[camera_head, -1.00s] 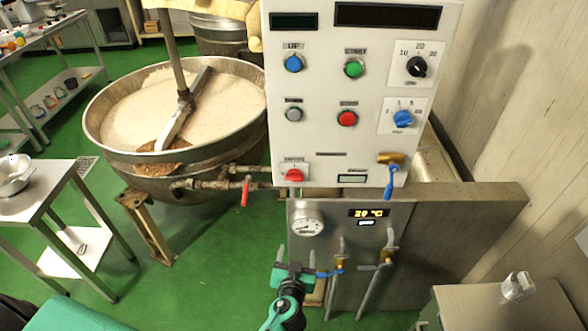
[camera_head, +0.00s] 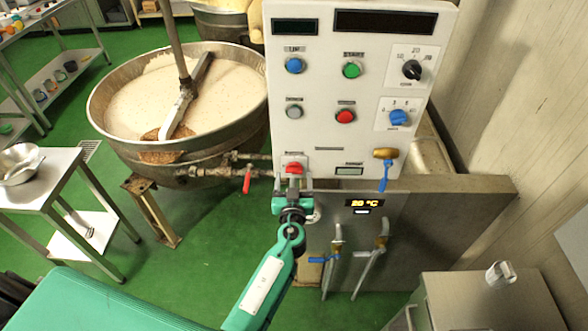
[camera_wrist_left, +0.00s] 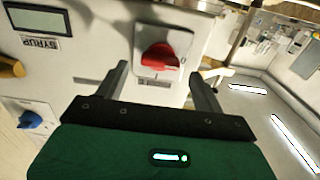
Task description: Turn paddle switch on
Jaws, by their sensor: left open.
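The paddle switch is a red knob (camera_head: 294,167) on a small white plate at the lower left of the white control panel (camera_head: 330,145). It also shows in the left wrist view as a red knob (camera_wrist_left: 160,57) on its plate, turned at a slant there. My left gripper (camera_head: 293,184) is open just below the knob, its fingers pointing at the panel. In the left wrist view, the fingers of my left gripper (camera_wrist_left: 159,70) stand either side of the knob's lower part, with nothing held. Whether they touch it I cannot tell. My right gripper is out of view.
Green START (camera_head: 351,70), red (camera_head: 345,117) and blue (camera_head: 294,65) buttons sit above the switch. A red-handled valve (camera_head: 247,180) is on the pipe to the left, beside the kettle (camera_head: 110,130). A blue-handled valve (camera_head: 384,180) hangs at the panel's lower right.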

